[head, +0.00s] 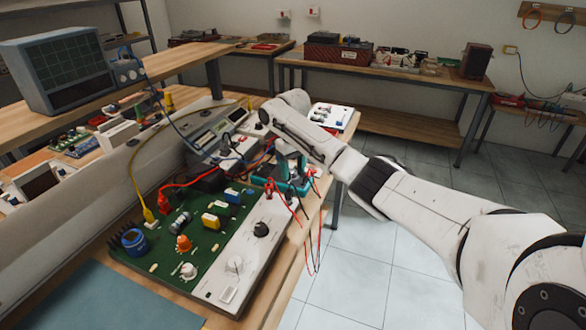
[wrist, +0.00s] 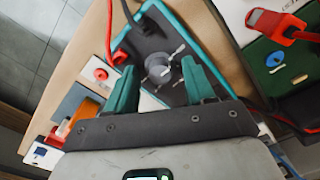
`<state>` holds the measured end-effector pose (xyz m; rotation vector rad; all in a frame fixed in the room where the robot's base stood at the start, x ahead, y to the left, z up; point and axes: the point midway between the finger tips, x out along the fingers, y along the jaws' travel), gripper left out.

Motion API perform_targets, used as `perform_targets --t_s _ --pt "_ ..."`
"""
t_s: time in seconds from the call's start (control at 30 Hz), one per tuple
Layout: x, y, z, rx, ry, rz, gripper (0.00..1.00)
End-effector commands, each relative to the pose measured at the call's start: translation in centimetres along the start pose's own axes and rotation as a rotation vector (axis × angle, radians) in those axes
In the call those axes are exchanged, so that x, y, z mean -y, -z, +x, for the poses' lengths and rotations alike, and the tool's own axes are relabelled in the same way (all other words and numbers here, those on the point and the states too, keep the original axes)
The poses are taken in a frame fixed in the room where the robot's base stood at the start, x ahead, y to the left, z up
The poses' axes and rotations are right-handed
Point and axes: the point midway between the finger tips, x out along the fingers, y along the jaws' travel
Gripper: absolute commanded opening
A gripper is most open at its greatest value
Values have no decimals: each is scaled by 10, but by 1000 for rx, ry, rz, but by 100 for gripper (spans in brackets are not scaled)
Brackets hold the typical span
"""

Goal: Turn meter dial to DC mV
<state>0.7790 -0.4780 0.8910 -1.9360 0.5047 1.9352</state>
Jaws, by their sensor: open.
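The meter (wrist: 155,38) has a dark face with a teal rim. It lies on the bench under my gripper, and in the head view its teal body (head: 268,183) is partly hidden by my arm. Its round grey dial (wrist: 158,68) shows in the wrist view, with white marks around it. My gripper (wrist: 158,64) is open, with one teal finger on each side of the dial in the picture. I cannot tell whether the fingers touch it. The dial's labels are too small to read.
A green circuit board (head: 205,215) with knobs and components lies at the near left on the bench. Red and black leads (head: 318,238) hang over the bench edge. A grey box (head: 213,140) stands behind the meter. A blue mat (head: 100,300) lies in front.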

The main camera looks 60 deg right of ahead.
Motion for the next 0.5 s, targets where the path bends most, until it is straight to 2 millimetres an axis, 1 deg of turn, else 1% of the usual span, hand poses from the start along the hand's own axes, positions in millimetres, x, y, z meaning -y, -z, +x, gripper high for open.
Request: perform_targets --t_s 0.1,0.13,0.5 --pt "0 0 0 0 0 0 54" --pt "0 0 0 0 0 0 52" --pt "0 0 0 0 0 0 16"
